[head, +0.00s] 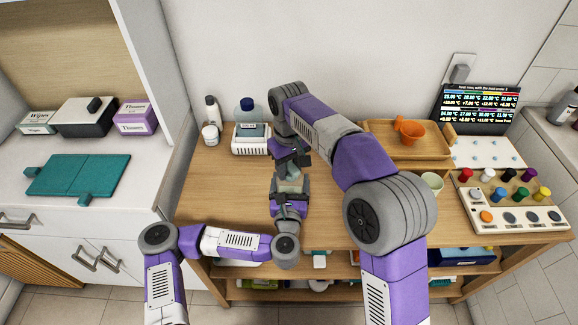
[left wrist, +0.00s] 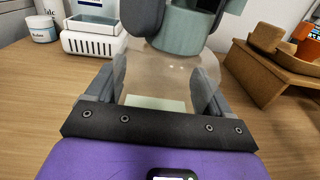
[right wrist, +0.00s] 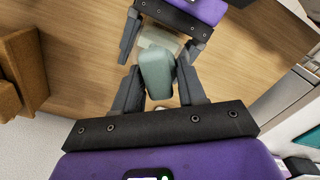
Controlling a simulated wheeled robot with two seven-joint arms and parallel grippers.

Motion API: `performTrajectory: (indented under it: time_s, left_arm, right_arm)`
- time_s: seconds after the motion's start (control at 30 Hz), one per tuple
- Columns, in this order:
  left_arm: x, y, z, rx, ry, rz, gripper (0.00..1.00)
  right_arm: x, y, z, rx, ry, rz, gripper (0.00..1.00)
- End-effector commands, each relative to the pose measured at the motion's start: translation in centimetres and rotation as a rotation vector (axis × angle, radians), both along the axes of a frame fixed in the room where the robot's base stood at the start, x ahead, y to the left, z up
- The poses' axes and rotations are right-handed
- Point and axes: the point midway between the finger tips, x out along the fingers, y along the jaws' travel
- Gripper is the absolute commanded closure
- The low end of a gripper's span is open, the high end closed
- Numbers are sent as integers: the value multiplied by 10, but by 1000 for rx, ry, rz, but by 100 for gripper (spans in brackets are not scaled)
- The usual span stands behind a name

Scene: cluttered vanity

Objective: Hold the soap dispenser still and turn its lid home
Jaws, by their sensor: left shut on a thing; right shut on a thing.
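The soap dispenser has a translucent pale body (left wrist: 160,72), upright over the wooden table in the left wrist view. My left gripper (left wrist: 163,92) is shut on the body, one finger on each side. The teal lid (right wrist: 157,74) sits at the top of the body, and it also shows in the left wrist view (left wrist: 185,32). My right gripper (right wrist: 163,88) is shut on the lid from above. In the head view the dispenser (head: 290,184) is small and partly hidden between the grippers. I cannot tell how tightly the lid is seated.
A white basket (head: 251,146) with a blue-capped bottle (head: 247,107) stands behind to the left. A wooden tray (head: 390,145) with an orange pot (head: 411,132) is at the back right. A panel of coloured knobs (head: 510,213) is at the far right.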

Motion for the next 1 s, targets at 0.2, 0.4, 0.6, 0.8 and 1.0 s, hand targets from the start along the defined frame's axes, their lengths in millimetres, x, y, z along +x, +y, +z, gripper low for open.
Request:
performTrajectory:
  time_s: [0.2,0.4,0.6,0.8,1.0]
  left_arm:
    - [0,0,-1,1,3,2,55]
    - [0,0,-1,1,4,2,55]
    - [0,1,-2,1,4,2,55]
    - [0,0,-2,1,5,2,55]
    - [0,0,-2,1,5,2,55]
  right_arm:
    - [0,0,1,1,-2,-55,96]
    - [0,-1,1,2,-1,-298,96]
    - [1,-2,2,1,-3,-401,96]
    - [1,-2,2,2,-2,-399,96]
    - [1,-2,2,2,-4,-538,96]
